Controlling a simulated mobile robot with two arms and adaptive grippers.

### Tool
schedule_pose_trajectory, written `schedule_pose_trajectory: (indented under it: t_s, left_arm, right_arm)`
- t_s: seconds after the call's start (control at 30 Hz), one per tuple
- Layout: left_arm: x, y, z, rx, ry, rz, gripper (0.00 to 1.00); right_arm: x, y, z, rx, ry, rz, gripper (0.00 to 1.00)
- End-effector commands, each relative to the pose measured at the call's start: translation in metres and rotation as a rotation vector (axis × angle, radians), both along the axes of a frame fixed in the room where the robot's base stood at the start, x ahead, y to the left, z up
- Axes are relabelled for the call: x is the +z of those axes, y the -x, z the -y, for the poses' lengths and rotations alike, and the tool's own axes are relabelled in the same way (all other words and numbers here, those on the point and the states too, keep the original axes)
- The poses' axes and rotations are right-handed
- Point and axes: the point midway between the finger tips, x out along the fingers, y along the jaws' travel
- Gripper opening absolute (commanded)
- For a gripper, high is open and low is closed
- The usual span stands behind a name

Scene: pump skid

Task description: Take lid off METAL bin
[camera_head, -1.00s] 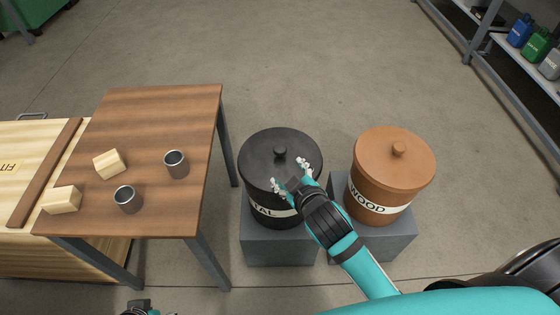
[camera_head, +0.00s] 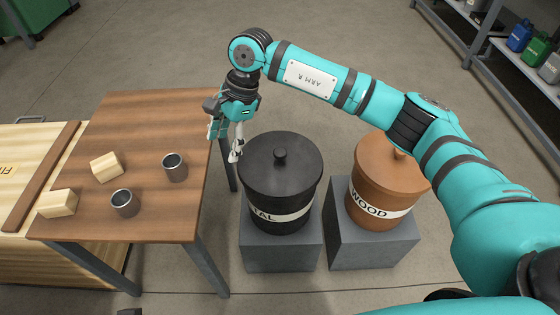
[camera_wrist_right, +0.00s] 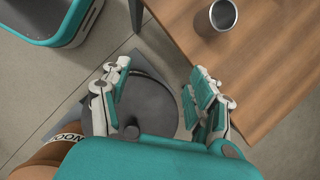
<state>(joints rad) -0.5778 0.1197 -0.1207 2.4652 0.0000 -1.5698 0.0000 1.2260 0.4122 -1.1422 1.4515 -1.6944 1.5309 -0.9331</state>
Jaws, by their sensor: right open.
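The black METAL bin (camera_head: 278,208) stands on a grey block, its label partly readable as "TAL". Its round dark lid (camera_head: 258,170) sits on top with a small knob (camera_head: 280,155) in the middle. My right gripper (camera_head: 225,143) is open and empty, fingers pointing down, beside the bin's upper left and near the table's right edge. In the right wrist view, the lid (camera_wrist_right: 152,105) shows between and below the spread fingers (camera_wrist_right: 158,92), apart from them. A small dark piece at the bottom edge of the head view seems to be my left gripper (camera_head: 129,312); its fingers are hidden.
The orange WOOD bin (camera_head: 385,185) stands right of the METAL bin, partly behind my right arm. The wooden table (camera_head: 150,130) at left bears two metal cups (camera_head: 175,167) and two wood blocks (camera_head: 107,166). A shelf (camera_head: 490,45) with bottles stands at upper right.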

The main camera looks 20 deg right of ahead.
Motion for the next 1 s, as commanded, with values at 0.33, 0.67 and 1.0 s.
schedule_pose_trajectory:
  t_s: [0.33, 0.67, 1.0]
  left_arm:
    - [0.0, 0.001, 0.0, 0.0, -0.001, 0.002, 0.4]
    - [-0.013, 0.001, 0.0, 0.0, -0.001, 0.002, 0.4]
    - [-0.017, -0.006, 0.002, -0.002, 0.006, 0.036, 0.4]
  right_arm:
    - [0.028, -0.036, 0.12, -0.01, 0.477, 0.062, 0.61]
    - [-0.043, -0.038, 0.127, -0.01, 0.473, 0.06, 0.61]
    - [-0.081, -0.04, 0.132, -0.009, 0.471, 0.064, 0.61]
